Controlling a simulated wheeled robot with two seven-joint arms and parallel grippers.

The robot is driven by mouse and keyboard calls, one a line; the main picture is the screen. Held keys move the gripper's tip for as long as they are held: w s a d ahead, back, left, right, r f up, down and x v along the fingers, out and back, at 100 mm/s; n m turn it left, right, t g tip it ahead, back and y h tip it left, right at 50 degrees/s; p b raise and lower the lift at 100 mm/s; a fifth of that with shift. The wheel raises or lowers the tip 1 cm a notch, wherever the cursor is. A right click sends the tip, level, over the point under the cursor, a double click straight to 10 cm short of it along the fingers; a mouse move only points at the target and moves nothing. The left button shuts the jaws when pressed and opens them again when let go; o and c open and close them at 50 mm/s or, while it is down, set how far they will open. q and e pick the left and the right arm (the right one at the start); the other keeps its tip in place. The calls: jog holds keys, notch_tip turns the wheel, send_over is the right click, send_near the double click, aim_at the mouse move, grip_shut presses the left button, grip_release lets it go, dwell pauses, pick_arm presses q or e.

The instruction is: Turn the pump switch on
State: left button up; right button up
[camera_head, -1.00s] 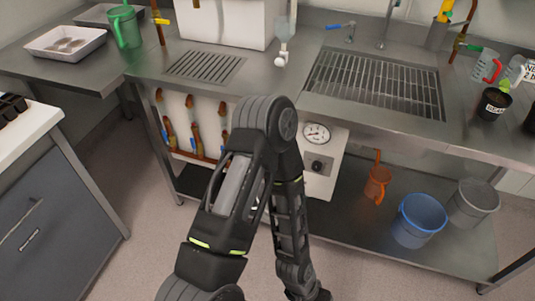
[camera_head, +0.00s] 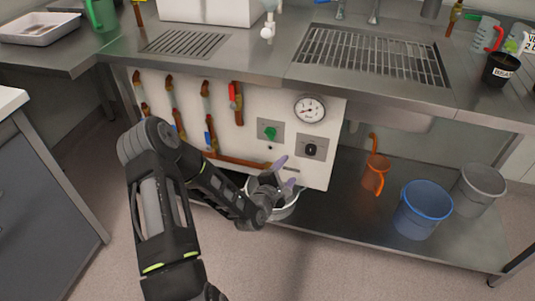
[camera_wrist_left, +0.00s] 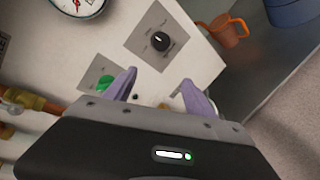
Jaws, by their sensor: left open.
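A white panel (camera_head: 335,125) under the steel counter carries two grey plates. The right plate has a black rotary knob (camera_head: 311,150) with marks around it; the left plate has a green knob (camera_head: 270,133). The labels are too small to read, so I cannot tell for sure which is the pump switch. In the left wrist view the black knob (camera_wrist_left: 161,41) is beyond the fingertips and the green knob (camera_wrist_left: 105,82) is partly behind the left finger. My left gripper (camera_head: 286,172), with purple fingers, is open and empty, below both knobs and apart from them. My right gripper is out of view.
A round gauge (camera_head: 309,109) sits above the black knob. Pipes with coloured valve handles (camera_head: 237,100) line the panel's left. A pale bucket (camera_head: 284,209) is below my left gripper. An orange jug (camera_head: 375,175) and blue bucket (camera_head: 424,207) stand on the lower shelf.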

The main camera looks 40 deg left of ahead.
aim_at(268, 137)
pick_arm(q)
jog(key=a+r+n+t+y+b, duration=0.1)
jog(key=a+r+n+t+y, duration=0.1)
jog(key=a+n, duration=0.3)
jog(key=a+r+y, duration=0.1)
jog(key=a, duration=0.3)
jog(key=shift+s+a+r, duration=0.2)
jog(key=shift+s+a, duration=0.15)
jog(key=shift+a, duration=0.05)
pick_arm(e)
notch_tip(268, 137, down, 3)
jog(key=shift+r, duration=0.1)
pick_arm(q)
jog(key=shift+b+x, duration=0.6)
jog(key=shift+x, duration=3.3)
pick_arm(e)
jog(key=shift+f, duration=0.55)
pick_arm(q)
jog(key=shift+c, duration=0.2)
jog(key=c, duration=1.3)
